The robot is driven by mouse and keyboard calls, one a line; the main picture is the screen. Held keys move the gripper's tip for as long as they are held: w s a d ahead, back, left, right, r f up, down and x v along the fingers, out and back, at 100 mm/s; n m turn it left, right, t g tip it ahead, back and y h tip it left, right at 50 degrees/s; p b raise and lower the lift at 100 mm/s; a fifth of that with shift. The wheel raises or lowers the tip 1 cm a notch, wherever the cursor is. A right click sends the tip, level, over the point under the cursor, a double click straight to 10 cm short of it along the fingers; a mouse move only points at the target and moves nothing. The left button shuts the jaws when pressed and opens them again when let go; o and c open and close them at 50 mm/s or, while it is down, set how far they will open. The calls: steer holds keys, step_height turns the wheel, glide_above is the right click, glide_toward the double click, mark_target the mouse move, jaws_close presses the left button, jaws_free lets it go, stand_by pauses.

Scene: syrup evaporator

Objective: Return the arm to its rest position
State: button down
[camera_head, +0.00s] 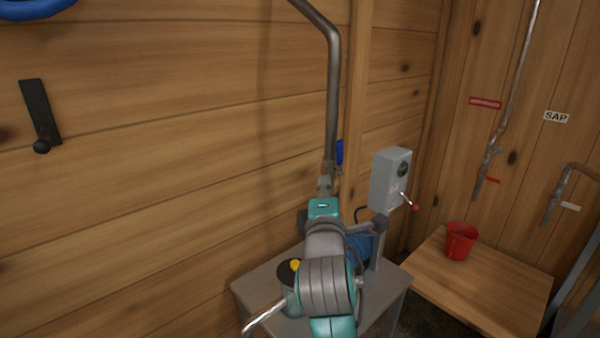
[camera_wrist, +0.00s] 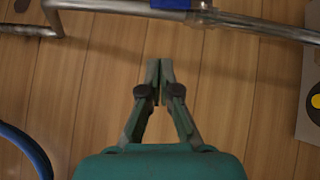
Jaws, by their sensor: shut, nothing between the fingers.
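My gripper (camera_wrist: 160,70) shows in the wrist view with its two dark teal fingers together and nothing between them. It points toward wooden boards, apart from the metal pipe (camera_wrist: 110,6) that crosses the top of that view. In the head view my teal and grey arm stretches away from the camera over the grey table. The fingers cannot be made out clearly there, near the foot of the tall bent pipe (camera_head: 334,90).
A grey table (camera_head: 262,290) stands below my arm, with a grey control box (camera_head: 388,182) behind it. A red cup (camera_head: 460,241) sits on a wooden table (camera_head: 490,300) at right. A black wall bracket (camera_head: 39,112) is at left. A blue hose (camera_wrist: 25,147) shows in the wrist view.

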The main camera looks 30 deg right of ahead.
steer(key=s+a+f+m+y, duration=0.1)
steer(key=s+a+f+y, duration=0.15)
steer(key=s+f, duration=0.45)
steer(key=s+a+f+m+y, duration=0.1)
steer(key=s+a+f+y, duration=0.15)
steer(key=f, duration=0.85)
steer(key=s+a+f+m+y, duration=0.1)
steer(key=s+a+f+y, duration=0.15)
steer(key=s+f, duration=0.55)
steer(key=s+a+f+m, duration=0.1)
steer(key=s+f+m, duration=0.1)
steer(key=s, duration=0.7)
steer(key=s+a+f+m+g+y, duration=0.1)
steer(key=s+f+m, duration=0.2)
steer(key=s, duration=0.6)
steer(key=s+a+f+m+g+y, duration=0.1)
steer(key=s+m, duration=0.4)
steer(key=s, duration=0.5)
steer(key=shift+a+f+m, duration=0.3)
steer(key=shift+a+f, duration=0.1)
steer(key=shift+f, duration=0.4)
